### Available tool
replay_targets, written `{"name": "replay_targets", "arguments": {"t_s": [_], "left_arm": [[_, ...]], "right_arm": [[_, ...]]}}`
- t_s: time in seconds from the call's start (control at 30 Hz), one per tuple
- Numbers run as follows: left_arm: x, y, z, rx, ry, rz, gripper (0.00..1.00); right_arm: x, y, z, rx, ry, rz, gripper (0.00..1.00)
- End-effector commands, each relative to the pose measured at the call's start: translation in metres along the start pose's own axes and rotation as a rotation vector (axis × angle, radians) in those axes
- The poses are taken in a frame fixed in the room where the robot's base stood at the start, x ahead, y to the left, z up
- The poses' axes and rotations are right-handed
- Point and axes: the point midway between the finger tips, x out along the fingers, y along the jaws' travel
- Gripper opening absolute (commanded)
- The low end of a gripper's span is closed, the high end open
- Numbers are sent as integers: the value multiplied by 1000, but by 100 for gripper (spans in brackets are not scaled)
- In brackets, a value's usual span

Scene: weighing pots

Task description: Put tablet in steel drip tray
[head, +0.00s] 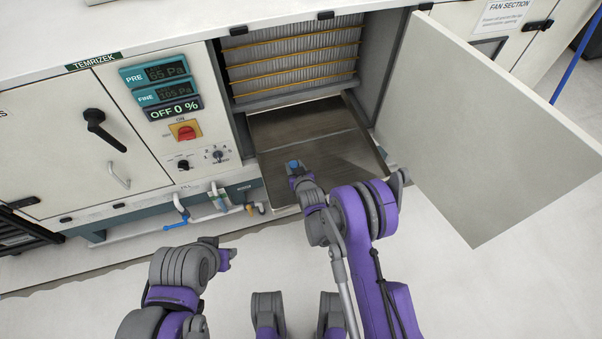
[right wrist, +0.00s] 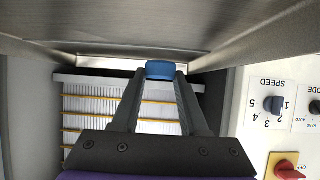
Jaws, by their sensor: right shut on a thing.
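The tablet is a small blue piece held between the fingertips of my right gripper (head: 293,166), which is shut on it. It shows in the head view (head: 292,163) and at the fingertips in the right wrist view (right wrist: 160,69). The steel drip tray (head: 322,160) is the grey metal floor of the open cabinet, sticking out at the front. In the head view my right gripper overlaps the tray's front part; the gap between tablet and tray cannot be told. The tray's metal also fills the top of the right wrist view (right wrist: 100,22). My left gripper (head: 229,257) is low, away from the cabinet, its jaws unclear.
The cabinet door (head: 480,130) stands open to the right of the tray. Pleated filters (head: 290,65) with yellow strips stand behind it. A control panel with a red switch (head: 184,130) is to the left. Pipes (head: 205,205) run below; the floor in front is clear.

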Motion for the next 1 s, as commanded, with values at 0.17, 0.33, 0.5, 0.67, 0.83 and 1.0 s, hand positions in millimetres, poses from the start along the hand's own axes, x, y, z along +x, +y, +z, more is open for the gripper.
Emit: {"name": "replay_targets", "arguments": {"t_s": [0.17,0.33,0.5,0.67,0.83,1.0], "left_arm": [[5,0,1,0,-2,0,40],[10,0,3,0,-3,0,40],[14,0,4,0,-5,0,40],[13,0,4,0,-4,0,40],[18,0,5,0,-6,0,40],[17,0,5,0,-6,0,40]], "right_arm": [[8,0,15,0,0,0,0],[18,0,33,0,-1,0,0],[26,0,47,0,0,0,0],[25,0,46,0,0,0,0],[27,0,50,0,-1,0,0],[26,0,49,0,-1,0,70]]}}
